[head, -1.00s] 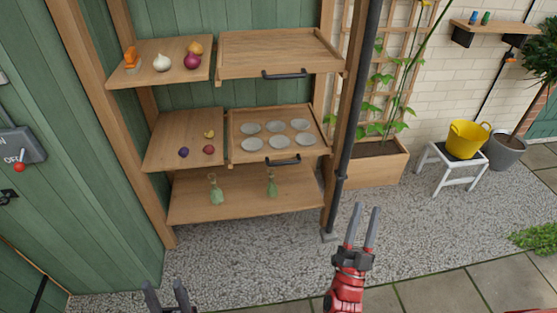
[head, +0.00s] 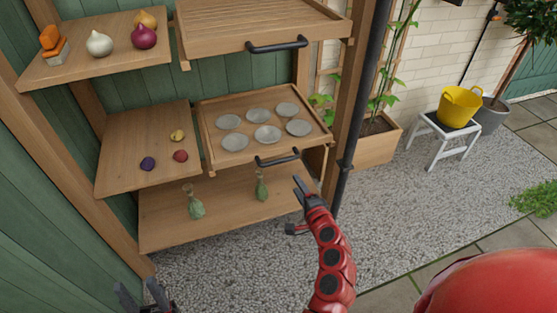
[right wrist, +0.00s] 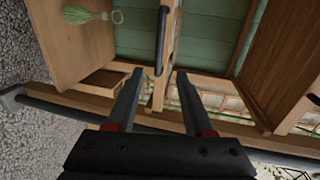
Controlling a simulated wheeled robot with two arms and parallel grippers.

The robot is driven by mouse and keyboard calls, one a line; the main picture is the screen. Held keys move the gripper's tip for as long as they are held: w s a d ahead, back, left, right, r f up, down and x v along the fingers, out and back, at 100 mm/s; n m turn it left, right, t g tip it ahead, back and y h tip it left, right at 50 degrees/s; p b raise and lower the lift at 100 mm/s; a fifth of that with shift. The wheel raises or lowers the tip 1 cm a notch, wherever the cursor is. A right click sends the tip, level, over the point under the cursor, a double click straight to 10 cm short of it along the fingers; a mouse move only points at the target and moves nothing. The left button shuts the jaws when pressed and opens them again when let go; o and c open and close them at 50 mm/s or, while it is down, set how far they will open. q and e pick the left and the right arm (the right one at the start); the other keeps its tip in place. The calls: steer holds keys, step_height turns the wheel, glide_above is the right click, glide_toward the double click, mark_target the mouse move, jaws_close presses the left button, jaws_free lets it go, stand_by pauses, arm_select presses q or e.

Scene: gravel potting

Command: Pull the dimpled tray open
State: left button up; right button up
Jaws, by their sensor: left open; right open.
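The dimpled tray (head: 207,141) is a wooden tray with several round grey dimples, on the middle level of the shelf unit. Its dark bar handle (head: 277,158) is on the front edge. My right gripper (head: 300,190) is open and empty, below and slightly right of that handle. In the right wrist view a dark bar handle (right wrist: 162,40) lies just beyond the gap between the open fingers (right wrist: 159,74), not clasped. My left gripper (head: 143,291) is open at the bottom left, well away from the tray.
A ridged tray (head: 255,22) with a similar handle (head: 277,45) is above. A dark pipe (head: 352,130) runs close to the tray's right. Gravel (head: 225,265) in front is open.

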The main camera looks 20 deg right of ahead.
mark_target(282, 162)
steer(key=b+x, duration=0.1)
steer(key=x, duration=1.4)
steer(key=shift+w+f, duration=0.1)
steer(key=shift+w, duration=0.25)
jaws_close()
stand_by(0.8)
